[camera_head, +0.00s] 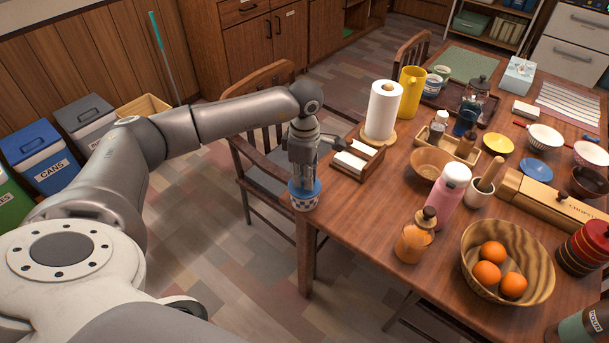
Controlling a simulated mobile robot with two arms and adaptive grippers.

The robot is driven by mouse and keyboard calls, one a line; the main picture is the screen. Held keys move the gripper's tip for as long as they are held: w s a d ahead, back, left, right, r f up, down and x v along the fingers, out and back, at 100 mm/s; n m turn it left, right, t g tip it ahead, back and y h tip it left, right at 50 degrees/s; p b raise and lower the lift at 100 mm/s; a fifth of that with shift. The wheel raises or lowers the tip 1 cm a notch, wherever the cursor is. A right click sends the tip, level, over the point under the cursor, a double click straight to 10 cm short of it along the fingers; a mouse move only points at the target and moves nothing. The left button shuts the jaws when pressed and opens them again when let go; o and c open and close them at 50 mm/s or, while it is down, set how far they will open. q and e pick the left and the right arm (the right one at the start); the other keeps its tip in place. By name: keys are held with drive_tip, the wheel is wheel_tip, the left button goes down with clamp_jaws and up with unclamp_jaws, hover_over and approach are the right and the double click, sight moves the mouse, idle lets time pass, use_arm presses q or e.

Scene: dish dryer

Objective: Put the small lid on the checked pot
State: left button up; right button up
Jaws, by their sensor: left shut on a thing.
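My right gripper is not in view.
A napkin holder (358,160) and paper towel roll (382,110) stand just right of my left gripper. An amber bottle (415,237), pink bottle (449,195) and bowl of oranges (507,262) stand further right. A chair (262,135) is behind the gripper. The front left tabletop is clear.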

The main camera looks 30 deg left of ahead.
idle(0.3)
use_arm(q)
drive_tip(key=o, duration=0.9)
drive_tip(key=shift+c, duration=0.2)
drive_tip(key=o, duration=0.5)
drive_tip(key=shift+r, duration=0.15)
drive_tip(key=shift+r+p, duration=2.25)
drive_tip(key=shift+r, duration=1.15)
